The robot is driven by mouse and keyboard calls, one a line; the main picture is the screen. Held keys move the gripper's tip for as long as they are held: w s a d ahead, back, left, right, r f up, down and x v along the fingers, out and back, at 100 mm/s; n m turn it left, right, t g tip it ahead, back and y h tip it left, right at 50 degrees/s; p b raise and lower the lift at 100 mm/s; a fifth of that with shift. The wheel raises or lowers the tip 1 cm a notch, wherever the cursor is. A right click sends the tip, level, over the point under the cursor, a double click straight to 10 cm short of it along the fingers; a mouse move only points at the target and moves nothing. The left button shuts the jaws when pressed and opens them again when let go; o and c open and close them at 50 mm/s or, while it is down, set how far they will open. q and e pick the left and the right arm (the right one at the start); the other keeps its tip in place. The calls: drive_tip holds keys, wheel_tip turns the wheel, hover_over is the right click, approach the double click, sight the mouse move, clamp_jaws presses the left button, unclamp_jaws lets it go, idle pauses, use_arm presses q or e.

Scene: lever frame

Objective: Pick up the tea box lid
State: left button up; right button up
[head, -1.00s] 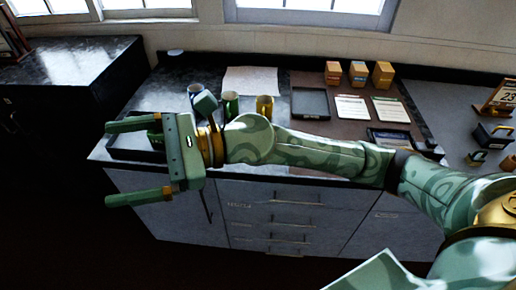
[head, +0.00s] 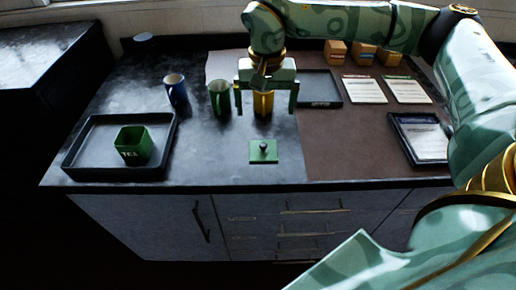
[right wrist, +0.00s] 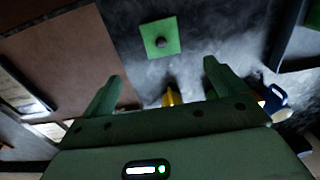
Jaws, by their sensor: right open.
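The tea box lid (head: 263,151) is a flat green square with a dark round knob, lying on the dark counter near its front edge. It also shows in the right wrist view (right wrist: 160,38), ahead of the fingers. The green tea box (head: 133,145) stands without a lid in a black tray (head: 80,155) at the left. My right gripper (head: 266,108) is open and empty, fingers pointing down, behind the lid in the head view and apart from it. It partly hides the yellow mug (head: 263,102). My left gripper is not in view.
A blue mug (head: 175,90) and a green mug (head: 219,96) stand left of the gripper. A brown mat (head: 340,140) at the right bears a dark tray (head: 318,88), cards and small boxes (head: 363,54). The counter around the lid is clear.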

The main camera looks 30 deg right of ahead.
drive_tip(key=b, duration=0.1)
hover_over(263, 145)
drive_tip(key=f, duration=0.5)
drive_tip(key=shift+s+d, duration=0.15)
drive_tip(key=shift+s, duration=0.15)
drive_tip(key=shift+w+f, duration=0.25)
drive_tip(key=shift+f, duration=0.25)
drive_tip(key=shift+w+f, duration=0.2)
drive_tip(key=shift+f, duration=0.3)
drive_tip(key=shift+s+f+b, duration=0.1)
drive_tip(key=shift+f+b, duration=0.4)
drive_tip(key=shift+f, duration=0.35)
wheel_tip(263, 145, down, 5)
drive_tip(key=shift+b, duration=0.85)
drive_tip(key=shift+r, duration=0.1)
drive_tip(key=shift+c, duration=0.6)
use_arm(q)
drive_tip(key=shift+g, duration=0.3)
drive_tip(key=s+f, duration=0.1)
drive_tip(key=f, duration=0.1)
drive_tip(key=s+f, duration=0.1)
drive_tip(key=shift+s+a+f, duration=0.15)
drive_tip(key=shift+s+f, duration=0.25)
use_arm(e)
drive_tip(key=c, duration=0.9)
